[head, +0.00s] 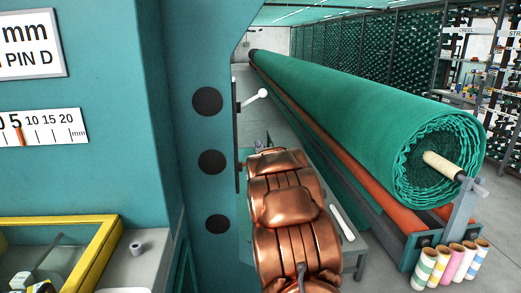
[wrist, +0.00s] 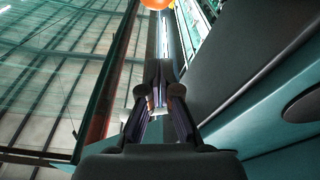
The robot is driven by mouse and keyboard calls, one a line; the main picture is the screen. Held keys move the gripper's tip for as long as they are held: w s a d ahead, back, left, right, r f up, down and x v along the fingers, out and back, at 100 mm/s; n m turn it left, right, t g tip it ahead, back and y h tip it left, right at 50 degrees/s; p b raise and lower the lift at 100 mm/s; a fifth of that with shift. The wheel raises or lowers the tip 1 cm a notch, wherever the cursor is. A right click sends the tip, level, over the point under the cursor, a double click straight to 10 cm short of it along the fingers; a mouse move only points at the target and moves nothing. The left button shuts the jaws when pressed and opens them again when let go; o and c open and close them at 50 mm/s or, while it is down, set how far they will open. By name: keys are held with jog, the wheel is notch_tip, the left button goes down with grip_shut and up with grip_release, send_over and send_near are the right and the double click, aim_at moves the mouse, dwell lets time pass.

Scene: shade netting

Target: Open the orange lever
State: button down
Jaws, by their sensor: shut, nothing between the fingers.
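An orange rounded piece (wrist: 157,4), which looks like part of the orange lever, is cut off by the top edge of the wrist view. My gripper (wrist: 157,97) is shut and empty, below that piece in the picture and apart from it. In the head view my gripper does not show; my copper-coloured arm fills the lower middle. No orange lever can be made out in the head view. A pale lever with a round knob (head: 259,95) sticks out from a dark upright strip on the teal machine's edge.
The teal machine panel (head: 208,130) with dark round discs stands close left of my arm. A large green netting roll (head: 370,115) lies on the right, with several coloured spools (head: 455,268) below its end. A yellow-edged frame (head: 95,255) is at lower left.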

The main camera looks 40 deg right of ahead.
jog(key=p+x, duration=0.1)
jog(key=x, duration=0.4)
jog(key=f, duration=0.1)
jog(key=s+f+p, duration=0.1)
jog(key=f+p, duration=0.1)
jog(key=f, duration=0.1)
jog(key=shift+s+d, duration=0.25)
jog(key=shift+d, duration=0.05)
dwell(0.4)
notch_tip(320, 180, down, 11)
jog(key=s+d+m+g+h+b, duration=0.1)
jog(key=d+m+g+b, duration=0.1)
jog(key=m+b, duration=1.2)
jog(key=shift+s+h+b, duration=0.3)
jog(key=shift+h+b, duration=0.1)
jog(key=shift+b, duration=0.45)
